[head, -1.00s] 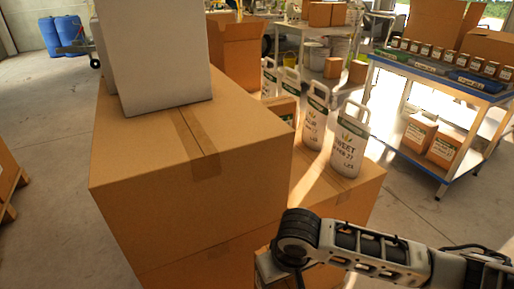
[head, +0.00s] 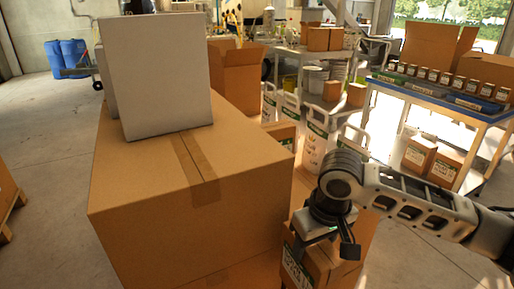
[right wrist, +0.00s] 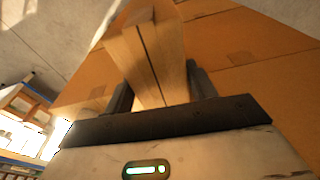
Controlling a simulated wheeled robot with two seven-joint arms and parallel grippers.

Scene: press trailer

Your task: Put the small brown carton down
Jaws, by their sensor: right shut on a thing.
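My right gripper (head: 324,246) points down and is shut on the small brown carton (head: 300,272), which has a pale label on its side. In the right wrist view the carton (right wrist: 150,52) sits between the two dark fingers, with a seam running along its top. The carton is over or on the lower brown box (head: 362,232) to the right of the big box; I cannot tell if its base touches. The carton's lower part is cut off in the head view. My left gripper is not in view.
A big brown box (head: 160,200) stands close on the left, with a grey box (head: 155,75) on top. Several white jugs (head: 316,140) stand behind my right gripper. A blue-edged cart (head: 440,98) with cartons is at the right.

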